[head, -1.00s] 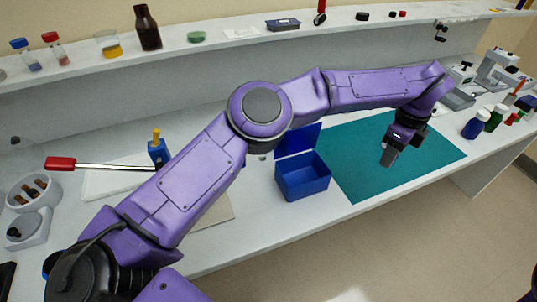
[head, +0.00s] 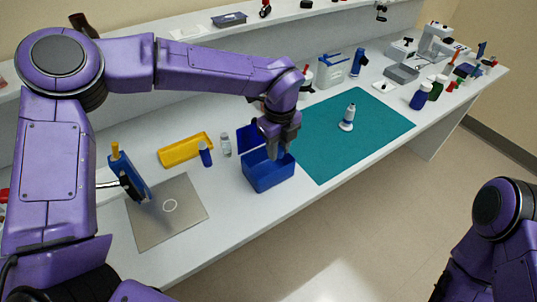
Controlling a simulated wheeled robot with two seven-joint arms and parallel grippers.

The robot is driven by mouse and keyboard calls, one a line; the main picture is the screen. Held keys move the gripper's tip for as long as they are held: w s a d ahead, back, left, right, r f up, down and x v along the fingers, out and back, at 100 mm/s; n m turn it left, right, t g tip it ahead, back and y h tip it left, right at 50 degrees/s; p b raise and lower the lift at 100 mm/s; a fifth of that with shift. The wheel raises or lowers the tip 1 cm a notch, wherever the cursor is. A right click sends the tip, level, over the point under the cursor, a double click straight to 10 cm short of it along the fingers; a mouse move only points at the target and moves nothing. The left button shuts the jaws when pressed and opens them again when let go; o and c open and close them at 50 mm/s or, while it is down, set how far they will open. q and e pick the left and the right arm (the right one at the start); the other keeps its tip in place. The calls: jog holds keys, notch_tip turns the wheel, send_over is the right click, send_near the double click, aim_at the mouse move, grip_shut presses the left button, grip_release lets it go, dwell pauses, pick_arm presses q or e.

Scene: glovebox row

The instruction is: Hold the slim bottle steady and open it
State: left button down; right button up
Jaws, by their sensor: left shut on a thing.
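A slim white bottle (head: 347,119) with a blue band and a narrow white tip stands upright and alone on the teal mat (head: 385,122). My left gripper (head: 277,152) points down over the open blue box (head: 268,178), left of the mat and apart from the bottle. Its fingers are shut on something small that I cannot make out. The box's blue lid (head: 246,137) stands raised behind the gripper. My right arm shows at the lower right, but its gripper is out of view.
A clear vial (head: 226,145), a blue bottle (head: 205,154) and a yellow tray (head: 185,149) stand left of the box. A grey plate (head: 170,215) lies in front of them. Dark bottles (head: 419,98) stand right of the mat. The mat around the slim bottle is clear.

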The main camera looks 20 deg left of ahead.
pick_arm(q)
jog(key=a+f, duration=0.1)
jog(key=f, duration=0.1)
jog(key=w+a+f+p, duration=0.1)
jog(key=a+f, duration=0.1)
jog(key=f, duration=0.1)
jog(key=shift+w+a, duration=0.15)
notch_tip(320, 180, down, 3)
jog(key=shift+r+p, duration=0.1)
jog(key=shift+p, duration=0.3)
pick_arm(e)
notch_tip(320, 180, up, 2)
jog(key=shift+r, duration=0.2)
pick_arm(q)
jog(key=shift+f+b, duration=0.55)
jog(key=shift+b, duration=0.1)
pick_arm(e)
jog(key=shift+s+f, duration=0.1)
jog(key=shift+f, duration=0.5)
pick_arm(q)
jog(key=c, duration=0.8)
grip_release()
jog(key=shift+s, duration=0.2)
jog(key=shift+c, duration=0.2)
pick_arm(e)
jog(key=shift+d, duration=0.1)
